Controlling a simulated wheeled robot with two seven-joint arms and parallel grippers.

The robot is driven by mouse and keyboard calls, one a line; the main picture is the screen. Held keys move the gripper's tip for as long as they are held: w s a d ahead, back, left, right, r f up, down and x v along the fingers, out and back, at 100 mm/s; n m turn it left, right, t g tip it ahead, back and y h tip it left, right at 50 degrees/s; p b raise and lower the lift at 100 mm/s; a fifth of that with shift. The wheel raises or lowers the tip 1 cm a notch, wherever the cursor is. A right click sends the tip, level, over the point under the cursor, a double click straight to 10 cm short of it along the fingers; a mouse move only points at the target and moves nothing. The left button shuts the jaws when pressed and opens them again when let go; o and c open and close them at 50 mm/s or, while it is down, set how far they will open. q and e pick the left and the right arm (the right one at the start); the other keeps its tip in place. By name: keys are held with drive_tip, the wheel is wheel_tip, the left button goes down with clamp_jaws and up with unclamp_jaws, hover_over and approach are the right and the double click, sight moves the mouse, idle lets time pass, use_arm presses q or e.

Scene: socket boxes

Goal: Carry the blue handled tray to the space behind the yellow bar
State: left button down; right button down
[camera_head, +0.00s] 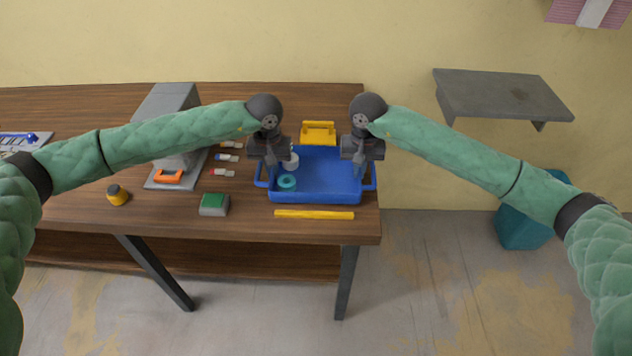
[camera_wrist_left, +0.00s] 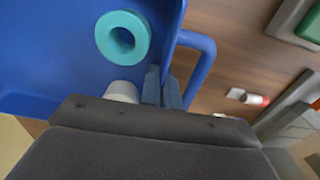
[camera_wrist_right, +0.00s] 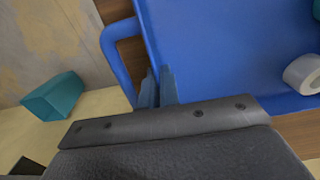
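The blue handled tray (camera_head: 330,194) is at the right part of the table, between the yellow bar (camera_head: 314,214) nearer me and the wall. It holds a teal ring (camera_head: 287,182) and a white roll (camera_head: 291,162) at its left. My left gripper (camera_head: 270,158) has its narrowly spaced fingers around the tray's left side wall, beside the handle loop (camera_wrist_left: 208,60). My right gripper (camera_head: 361,160) has its fingers around the right side wall, beside the other handle (camera_wrist_right: 116,62). Both look shut on the walls. I cannot tell whether the tray touches the table.
A yellow container (camera_head: 318,130) stands behind the tray. A grey-green box (camera_head: 214,204), small red-tipped pieces (camera_head: 222,173) and a grey machine (camera_head: 165,105) are to the left. The table's right edge is close to the tray. A grey wall shelf (camera_head: 500,92) is at right.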

use_arm(q)
drive_tip(key=shift+f, duration=0.3)
use_arm(e)
drive_tip(key=shift+f, duration=0.35)
use_arm(q)
drive_tip(key=c, duration=1.6)
unclamp_jaws()
drive_tip(key=shift+c, duration=0.2)
use_arm(e)
drive_tip(key=c, duration=1.6)
unclamp_jaws()
drive_tip(key=shift+r, duration=0.1)
drive_tip(key=shift+c, duration=0.2)
use_arm(q)
drive_tip(key=shift+r, duration=0.1)
drive_tip(key=shift+r, duration=0.1)
use_arm(e)
drive_tip(key=shift+r, duration=0.5)
use_arm(q)
wheel_tip(320, 180, up, 12)
use_arm(e)
wheel_tip(320, 180, up, 11)
